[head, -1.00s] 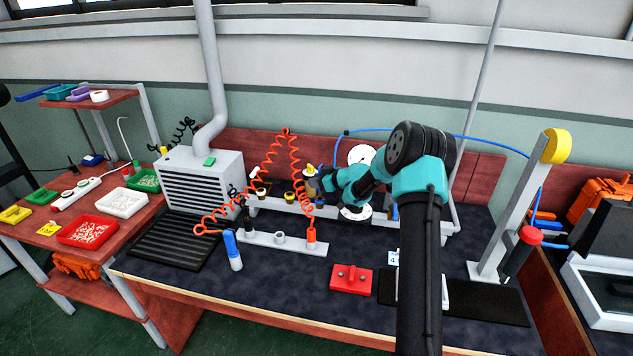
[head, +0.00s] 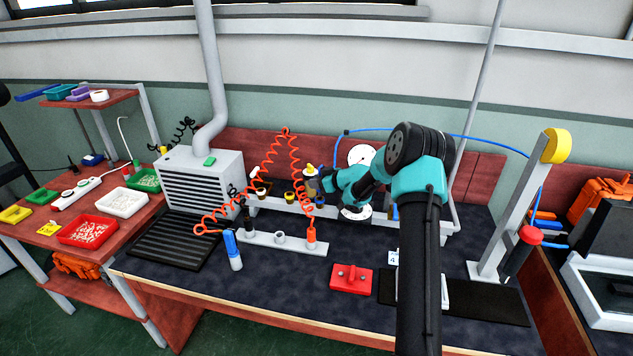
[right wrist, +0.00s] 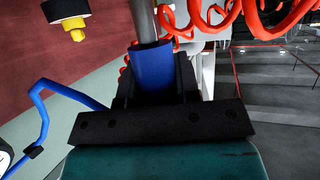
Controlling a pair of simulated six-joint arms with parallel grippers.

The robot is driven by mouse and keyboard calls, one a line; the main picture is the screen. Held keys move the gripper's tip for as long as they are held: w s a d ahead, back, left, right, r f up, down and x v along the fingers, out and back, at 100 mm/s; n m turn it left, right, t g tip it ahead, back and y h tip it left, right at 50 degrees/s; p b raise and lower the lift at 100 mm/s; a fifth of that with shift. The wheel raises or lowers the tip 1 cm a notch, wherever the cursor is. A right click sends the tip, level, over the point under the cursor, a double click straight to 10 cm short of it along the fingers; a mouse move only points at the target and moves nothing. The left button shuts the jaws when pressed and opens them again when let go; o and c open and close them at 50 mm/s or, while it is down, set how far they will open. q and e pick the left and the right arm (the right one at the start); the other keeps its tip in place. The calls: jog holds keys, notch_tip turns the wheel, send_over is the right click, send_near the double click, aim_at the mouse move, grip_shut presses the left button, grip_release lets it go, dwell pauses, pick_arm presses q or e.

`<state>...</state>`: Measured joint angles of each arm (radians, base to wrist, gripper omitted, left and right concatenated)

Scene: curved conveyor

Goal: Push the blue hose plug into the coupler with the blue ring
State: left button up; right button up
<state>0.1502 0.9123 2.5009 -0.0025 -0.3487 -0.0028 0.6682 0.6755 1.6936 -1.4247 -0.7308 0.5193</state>
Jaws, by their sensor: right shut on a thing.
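My right gripper (head: 316,185) is above the rear grey rail, its fingers partly hidden by my own arm in the head view. In the right wrist view the right gripper (right wrist: 153,88) is shut around a blue cylindrical piece, the blue hose plug (right wrist: 152,66), with a grey metal shaft above it. A blue hose (right wrist: 42,98) runs at the left of that view. Coupler tops with coloured rings stand on the rear rail (head: 268,205), a yellow one (head: 290,197) near the gripper. My left gripper is not in view.
Orange coiled hoses (head: 272,160) hang just left of the gripper. A front grey rail (head: 262,243), a blue-and-white bottle (head: 233,252) and a red block (head: 351,279) stand on the dark mat. The front of the mat is mostly clear.

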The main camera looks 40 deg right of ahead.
jog(key=shift+f, duration=1.25)
jog(key=shift+r, duration=0.4)
jog(key=shift+r, duration=0.85)
jog(key=shift+f, duration=1.2)
dwell(1.2)
jog(key=o, duration=1)
jog(key=shift+o, duration=0.2)
jog(key=shift+s, duration=0.1)
jog(key=v, duration=1.7)
